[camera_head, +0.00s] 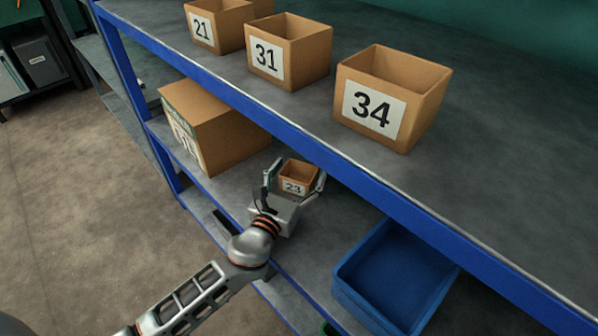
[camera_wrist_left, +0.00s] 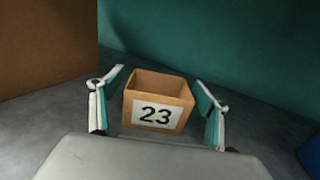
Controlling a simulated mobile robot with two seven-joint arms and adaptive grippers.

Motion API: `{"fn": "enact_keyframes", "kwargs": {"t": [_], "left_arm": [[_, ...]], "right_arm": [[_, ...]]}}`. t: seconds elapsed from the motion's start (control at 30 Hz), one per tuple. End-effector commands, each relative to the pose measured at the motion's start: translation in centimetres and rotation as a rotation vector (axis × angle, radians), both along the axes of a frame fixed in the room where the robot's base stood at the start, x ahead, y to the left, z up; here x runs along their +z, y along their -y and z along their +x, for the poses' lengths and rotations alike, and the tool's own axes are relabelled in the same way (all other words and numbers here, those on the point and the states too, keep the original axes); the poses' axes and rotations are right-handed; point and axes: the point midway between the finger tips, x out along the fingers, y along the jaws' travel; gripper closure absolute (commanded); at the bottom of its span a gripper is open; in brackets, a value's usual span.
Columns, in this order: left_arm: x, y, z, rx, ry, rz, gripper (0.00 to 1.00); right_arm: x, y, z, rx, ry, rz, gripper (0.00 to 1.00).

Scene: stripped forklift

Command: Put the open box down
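The open box, a small brown box labelled 23 (camera_head: 293,187), sits upright on the middle shelf (camera_head: 330,205), under the upper shelf's blue front edge. It also shows in the left wrist view (camera_wrist_left: 157,115), empty, with its label facing me. My left gripper (camera_head: 297,174) reaches in from the front, with one finger on each side of the box. In the left wrist view the fingers are spread, with a visible gap between each finger and the box. The left gripper is open. My right gripper is not in view.
A large closed carton (camera_head: 212,127) stands on the middle shelf, left of the gripper. A blue bin (camera_head: 375,300) is to the right. Open boxes labelled 21 (camera_head: 219,26), 31 (camera_head: 290,50) and 34 (camera_head: 390,97) stand on the upper shelf, whose blue edge (camera_head: 350,165) runs overhead.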

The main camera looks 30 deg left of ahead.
Motion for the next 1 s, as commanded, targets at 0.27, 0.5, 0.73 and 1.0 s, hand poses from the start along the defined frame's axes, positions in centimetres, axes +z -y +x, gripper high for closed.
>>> {"fn": "enact_keyframes", "kwargs": {"t": [0.27,0.5,0.73,1.0], "left_arm": [[0.1,0.0,0.0,0.000,0.001,0.000,0.25],[1.5,0.1,-1.1,0.000,0.002,0.002,0.25],[1.3,0.3,-5.8,-0.001,-0.001,0.000,0.25],[1.1,0.5,-10.5,0.000,-0.002,0.001,0.25]], "right_arm": [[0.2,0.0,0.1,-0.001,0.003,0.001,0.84],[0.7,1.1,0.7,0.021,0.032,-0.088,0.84],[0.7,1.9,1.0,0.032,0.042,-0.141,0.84],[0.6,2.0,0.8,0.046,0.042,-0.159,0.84]]}}
